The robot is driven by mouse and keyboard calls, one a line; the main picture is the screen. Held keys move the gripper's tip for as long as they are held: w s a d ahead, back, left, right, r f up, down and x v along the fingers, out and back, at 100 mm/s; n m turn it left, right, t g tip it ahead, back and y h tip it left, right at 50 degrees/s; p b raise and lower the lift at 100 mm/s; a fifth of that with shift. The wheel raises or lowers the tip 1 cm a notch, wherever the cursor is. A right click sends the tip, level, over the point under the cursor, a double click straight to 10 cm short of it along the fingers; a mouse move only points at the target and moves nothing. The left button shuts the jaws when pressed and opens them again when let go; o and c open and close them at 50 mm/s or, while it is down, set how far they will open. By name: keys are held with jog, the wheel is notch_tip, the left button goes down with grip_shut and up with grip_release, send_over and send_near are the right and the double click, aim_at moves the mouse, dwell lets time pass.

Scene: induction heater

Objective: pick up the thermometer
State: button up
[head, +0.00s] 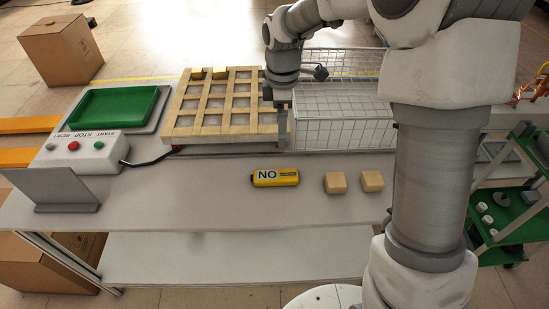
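A small yellow device with a pale panel reading "NO", which I take to be the thermometer (276,177), lies flat on the grey table in the head view. Nothing touches it. My gripper (283,140) points down behind it, beside the right edge of the wooden grid. I see its fingers edge-on, so I cannot tell whether they are open or shut. Nothing is visibly held in it.
Two small wooden blocks (353,182) sit right of the device. A wooden grid (222,130), a white wire basket (344,118), a green tray (114,106) and a START/STOP/RESET button box (75,153) stand around. The table (190,195) left of the device is clear.

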jog(key=b, duration=0.2)
send_over(281, 174)
jog(key=f, duration=1.1)
jog(key=shift+a+f, duration=0.1)
jog(key=shift+a, duration=0.1)
jog(key=f, duration=0.6)
jog(key=shift+d+f+b, duration=0.2)
jog(key=shift+b, duration=0.15)
grip_shut()
